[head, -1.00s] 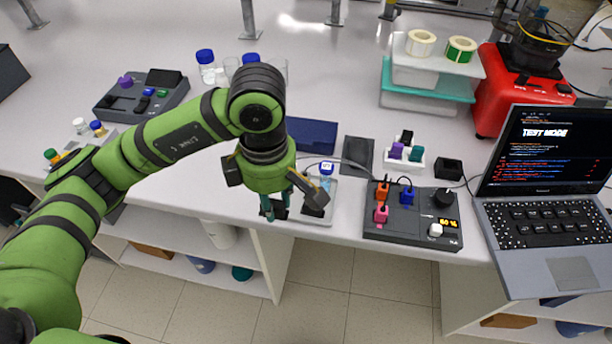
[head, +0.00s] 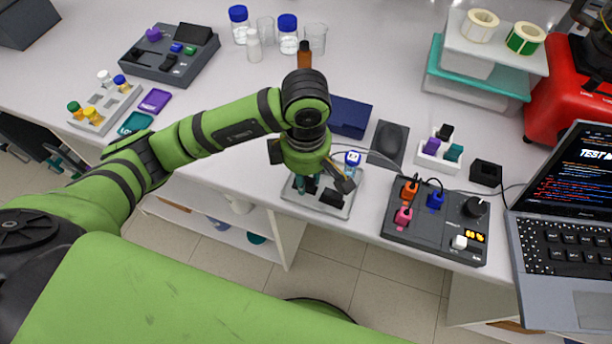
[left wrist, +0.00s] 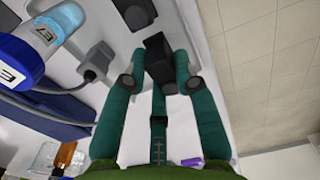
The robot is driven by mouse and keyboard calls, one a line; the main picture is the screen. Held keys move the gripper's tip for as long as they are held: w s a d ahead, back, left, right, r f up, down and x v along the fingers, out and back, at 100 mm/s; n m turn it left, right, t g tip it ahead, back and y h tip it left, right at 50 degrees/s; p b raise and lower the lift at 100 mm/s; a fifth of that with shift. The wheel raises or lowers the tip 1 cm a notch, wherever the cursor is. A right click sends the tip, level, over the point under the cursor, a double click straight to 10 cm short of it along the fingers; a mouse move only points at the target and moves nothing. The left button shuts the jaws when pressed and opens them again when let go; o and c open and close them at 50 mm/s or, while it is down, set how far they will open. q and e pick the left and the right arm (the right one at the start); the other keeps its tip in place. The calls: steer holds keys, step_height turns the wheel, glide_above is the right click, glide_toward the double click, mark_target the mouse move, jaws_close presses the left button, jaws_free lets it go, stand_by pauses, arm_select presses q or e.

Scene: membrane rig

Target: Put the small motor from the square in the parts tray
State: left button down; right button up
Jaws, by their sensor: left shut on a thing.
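My left gripper (head: 308,186) is at a shallow light grey tray (head: 344,211) near the table's front edge, pointing down. In the left wrist view its two teal fingers (left wrist: 162,82) are shut on a small black block (left wrist: 160,50), which looks like the small motor. I cannot tell whether the block touches the tray floor. A blue and white labelled cylinder (head: 352,160) stands at the tray's back; it shows large in the left wrist view (left wrist: 45,35). A grey part (left wrist: 97,62) lies near the block. Another dark piece (head: 331,197) shows in the tray. My right gripper is out of view.
A dark control box (head: 420,230) with coloured plugs is right of the tray, a navy box (head: 350,117) behind it. Purple (head: 155,101) and teal (head: 135,123) squares lie left, beside a vial rack (head: 100,110). Bottles and beakers stand behind; a laptop (head: 565,220) is right.

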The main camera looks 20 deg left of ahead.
arm_select(q)
steer(key=shift+f, duration=1)
steer(key=c, duration=1.2)
jaws_free()
steer(key=shift+c, duration=0.2)
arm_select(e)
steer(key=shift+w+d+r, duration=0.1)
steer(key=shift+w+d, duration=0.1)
arm_select(q)
steer(key=shift+r, duration=0.1)
steer(key=shift+r, duration=0.2)
steer(key=shift+w+r, duration=0.1)
steer(key=shift+r, duration=0.2)
step_height(320, 180, up, 11)
steer(key=b, duration=0.1)
steer(key=shift+b, duration=0.35)
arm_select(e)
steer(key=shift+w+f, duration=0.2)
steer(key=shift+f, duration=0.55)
arm_select(q)
steer(key=shift+r, duration=0.1)
